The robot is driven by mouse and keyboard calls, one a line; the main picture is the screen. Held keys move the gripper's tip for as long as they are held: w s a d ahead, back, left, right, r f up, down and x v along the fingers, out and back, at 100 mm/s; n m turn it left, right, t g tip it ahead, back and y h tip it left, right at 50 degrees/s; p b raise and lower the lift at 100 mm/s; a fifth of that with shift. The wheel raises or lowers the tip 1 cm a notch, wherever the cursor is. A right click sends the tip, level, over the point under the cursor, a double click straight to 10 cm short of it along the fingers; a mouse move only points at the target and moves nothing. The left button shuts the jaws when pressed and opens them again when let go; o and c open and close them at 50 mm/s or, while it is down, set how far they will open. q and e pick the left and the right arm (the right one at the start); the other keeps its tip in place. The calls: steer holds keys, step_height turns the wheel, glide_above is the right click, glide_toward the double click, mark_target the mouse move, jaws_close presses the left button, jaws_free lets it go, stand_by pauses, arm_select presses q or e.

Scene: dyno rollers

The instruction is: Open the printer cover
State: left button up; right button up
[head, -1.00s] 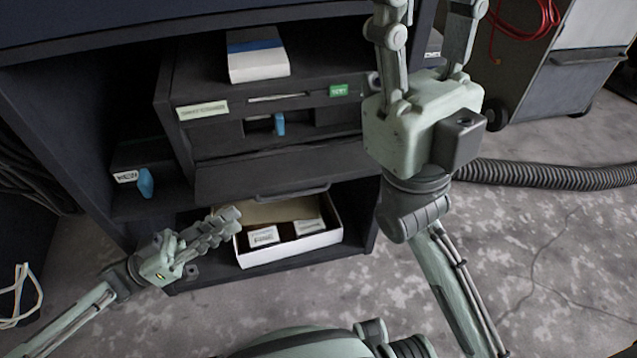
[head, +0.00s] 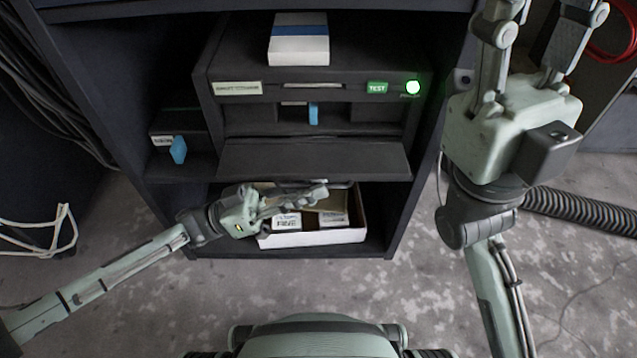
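The printer (head: 210,110) is a dark box on the cabinet shelf, with a green TEST button (head: 377,87) and a lit round green lamp (head: 413,87). Its dark front cover (head: 315,160) tilts outward below a recess where a blue tab (head: 313,113) shows. My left gripper (head: 322,192) is just under the cover's lower edge, in front of the handle area and above the white box. Its fingers lie close together in this view; the gap and any contact are unclear. My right gripper (head: 538,25) points up at the right, fingers spread and empty, tips cut off.
A white box with a blue stripe (head: 299,45) lies on the printer. An open white carton (head: 325,237) with small boxes is on the lower shelf. A blue-tagged dark unit (head: 165,142) stands left. A ribbed hose (head: 590,210) crosses the floor at right.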

arm_select(q)
steer(key=shift+x, duration=0.8)
jaws_close()
